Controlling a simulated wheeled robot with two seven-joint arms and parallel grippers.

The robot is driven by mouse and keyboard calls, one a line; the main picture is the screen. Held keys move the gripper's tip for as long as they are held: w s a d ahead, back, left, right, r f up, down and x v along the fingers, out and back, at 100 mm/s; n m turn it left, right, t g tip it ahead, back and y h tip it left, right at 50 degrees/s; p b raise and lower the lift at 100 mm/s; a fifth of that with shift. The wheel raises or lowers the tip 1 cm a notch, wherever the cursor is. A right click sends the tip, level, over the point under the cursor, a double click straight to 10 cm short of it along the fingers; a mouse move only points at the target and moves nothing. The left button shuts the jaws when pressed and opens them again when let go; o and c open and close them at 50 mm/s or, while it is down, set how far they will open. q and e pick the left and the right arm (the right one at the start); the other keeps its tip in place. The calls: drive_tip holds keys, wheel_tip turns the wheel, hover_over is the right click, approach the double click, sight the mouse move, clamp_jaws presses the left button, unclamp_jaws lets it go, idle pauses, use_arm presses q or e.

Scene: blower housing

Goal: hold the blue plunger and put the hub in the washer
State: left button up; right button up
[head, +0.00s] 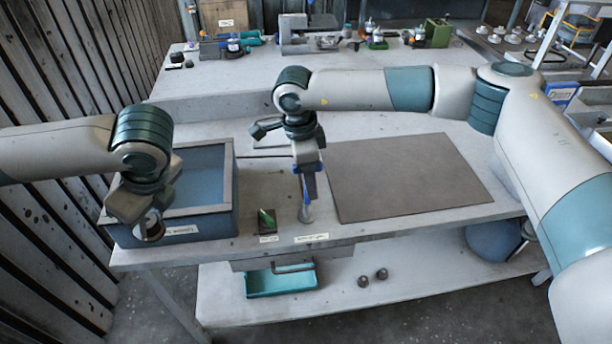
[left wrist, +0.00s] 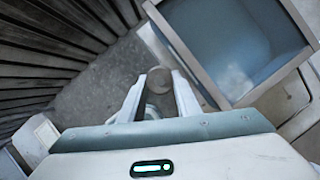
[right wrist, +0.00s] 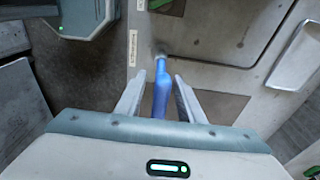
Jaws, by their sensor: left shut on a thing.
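The blue plunger (right wrist: 160,95) stands upright on the table on a small grey base, between the fingers of my right gripper (right wrist: 162,76). Gaps show on both sides of it, so the fingers look open around it. It also shows in the head view (head: 306,199) below the gripper. My left gripper (left wrist: 160,80) is shut on a round grey-brown part, apparently the hub (left wrist: 159,76). In the head view the hub (head: 151,229) is by the front left corner of the washer, a blue open-topped tank (head: 228,190) with a front label. The hub is outside the tank opening.
A dark block with a green piece (head: 266,220) stands between washer and plunger. A brown mat (head: 400,175) lies to the right. A slatted wall (head: 60,90) is at left.

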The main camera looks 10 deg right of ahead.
clamp_jaws()
